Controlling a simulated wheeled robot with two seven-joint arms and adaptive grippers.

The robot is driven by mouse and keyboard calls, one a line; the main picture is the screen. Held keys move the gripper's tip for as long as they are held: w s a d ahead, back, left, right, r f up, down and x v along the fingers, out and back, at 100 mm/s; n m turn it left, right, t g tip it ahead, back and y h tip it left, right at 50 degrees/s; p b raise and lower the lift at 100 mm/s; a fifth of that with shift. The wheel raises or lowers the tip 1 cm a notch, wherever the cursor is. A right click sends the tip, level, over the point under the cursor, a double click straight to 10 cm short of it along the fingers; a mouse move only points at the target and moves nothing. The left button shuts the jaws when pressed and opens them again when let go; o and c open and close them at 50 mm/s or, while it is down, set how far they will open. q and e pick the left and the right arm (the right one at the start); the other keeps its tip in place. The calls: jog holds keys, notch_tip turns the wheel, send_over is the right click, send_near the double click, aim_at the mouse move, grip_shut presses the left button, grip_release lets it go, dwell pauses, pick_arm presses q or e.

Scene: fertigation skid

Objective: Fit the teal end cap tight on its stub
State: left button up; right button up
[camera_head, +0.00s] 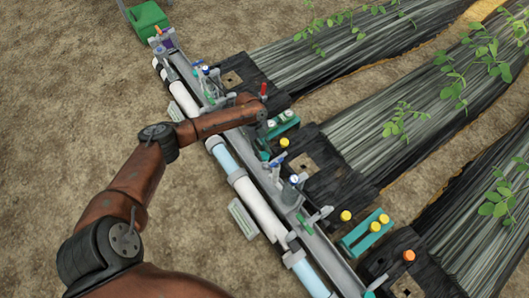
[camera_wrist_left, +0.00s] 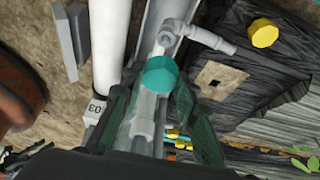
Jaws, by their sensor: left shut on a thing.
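The teal end cap (camera_wrist_left: 160,73) sits between the two fingertips of my left gripper (camera_wrist_left: 157,84) in the left wrist view, with its flat face toward the camera. The gripper is shut on it. In the head view the left gripper (camera_head: 264,148) is low over the grey pipe channel, beside the white pipe, and is small there. A grey pipe fitting (camera_wrist_left: 176,38) with a side branch lies just beyond the cap in the wrist view. I cannot tell which part is the cap's stub, or whether the cap touches it. My right gripper is not in view.
A white pipe (camera_head: 262,208) runs along the grey channel (camera_head: 322,242). Teal racks (camera_head: 352,243) with yellow caps (camera_head: 375,227) stand on its right, near black-covered plant beds (camera_head: 345,175). A green box (camera_head: 148,18) is at the far end. Bare soil lies left.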

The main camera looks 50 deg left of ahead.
aim_at(263, 162)
pick_arm(q)
jog(key=n+t, duration=0.1)
jog(key=n, duration=0.2)
jog(key=n+t, duration=0.1)
jog(key=n, duration=0.1)
jog(key=shift+s+f+n, duration=0.2)
jog(key=shift+n, duration=0.2)
jog(key=n+t+y, duration=0.1)
jog(key=n, duration=0.1)
jog(key=shift+d+n, duration=0.1)
jog(key=shift+n, duration=0.3)
jog(key=shift+d+r+n+t+y+p, duration=0.1)
jog(key=shift+n+t+y+p, duration=0.1)
jog(key=shift+n+p, duration=0.3)
jog(key=shift+r+n+t+y+p, duration=0.1)
jog(key=shift+n+t+p, duration=0.1)
jog(key=shift+n+p, duration=0.25)
jog(key=shift+n, duration=0.55)
notch_tip(263, 162, down, 2)
jog(key=shift+s+f+b, duration=0.1)
jog(key=shift+f+b, duration=0.15)
jog(key=shift+b, duration=0.05)
jog(key=shift+f, duration=0.55)
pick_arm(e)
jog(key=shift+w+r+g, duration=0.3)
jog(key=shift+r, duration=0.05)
pick_arm(q)
jog(key=shift+f, duration=0.65)
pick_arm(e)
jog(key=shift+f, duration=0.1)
